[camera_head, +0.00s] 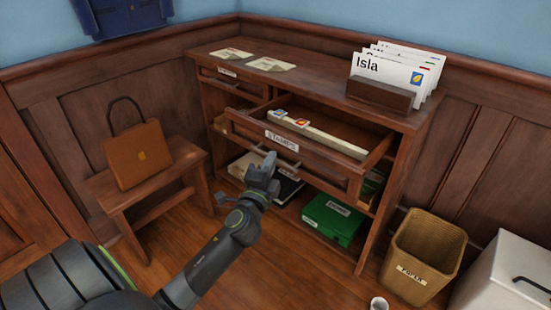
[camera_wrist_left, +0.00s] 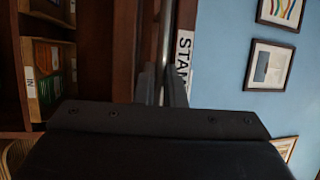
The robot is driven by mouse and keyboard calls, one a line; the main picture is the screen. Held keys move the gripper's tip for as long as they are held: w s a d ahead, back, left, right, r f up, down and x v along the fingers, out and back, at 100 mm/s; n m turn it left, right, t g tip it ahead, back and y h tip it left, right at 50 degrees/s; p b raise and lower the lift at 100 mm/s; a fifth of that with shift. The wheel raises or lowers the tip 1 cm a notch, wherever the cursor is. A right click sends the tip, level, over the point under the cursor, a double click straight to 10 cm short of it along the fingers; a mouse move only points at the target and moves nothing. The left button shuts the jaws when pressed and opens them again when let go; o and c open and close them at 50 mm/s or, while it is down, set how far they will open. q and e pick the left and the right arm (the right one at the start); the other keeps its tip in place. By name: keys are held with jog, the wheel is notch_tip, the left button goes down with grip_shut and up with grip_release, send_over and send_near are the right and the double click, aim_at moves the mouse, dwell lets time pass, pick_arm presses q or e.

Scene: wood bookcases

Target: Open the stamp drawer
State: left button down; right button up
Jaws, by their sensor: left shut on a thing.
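The stamp drawer (camera_head: 318,163), with a white STAMPS label (camera_head: 282,141) on its front, is pulled well out of the wooden desk. Its inside shows, with stamp sheets (camera_head: 290,119) and a pale divider strip toward the front. My left gripper (camera_head: 266,166) is at the drawer's front, shut on the drawer handle (camera_wrist_left: 167,40). In the left wrist view, the metal bar runs between my left fingers (camera_wrist_left: 163,85), beside the STAMPS label (camera_wrist_left: 184,55). My gripper hides part of the handle in the head view. My right gripper is not in view.
A letter holder (camera_head: 380,93) with envelopes stands on the desk top (camera_head: 315,83). A stool (camera_head: 178,172) with a brown bag (camera_head: 139,155) stands to the left. A green box (camera_head: 332,219) sits on the lower shelf. A paper bin (camera_head: 424,256) and a white cabinet (camera_head: 510,275) stand to the right.

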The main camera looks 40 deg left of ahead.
pick_arm(q)
jog(key=shift+s, duration=0.35)
jog(key=c, duration=1.5)
grip_release()
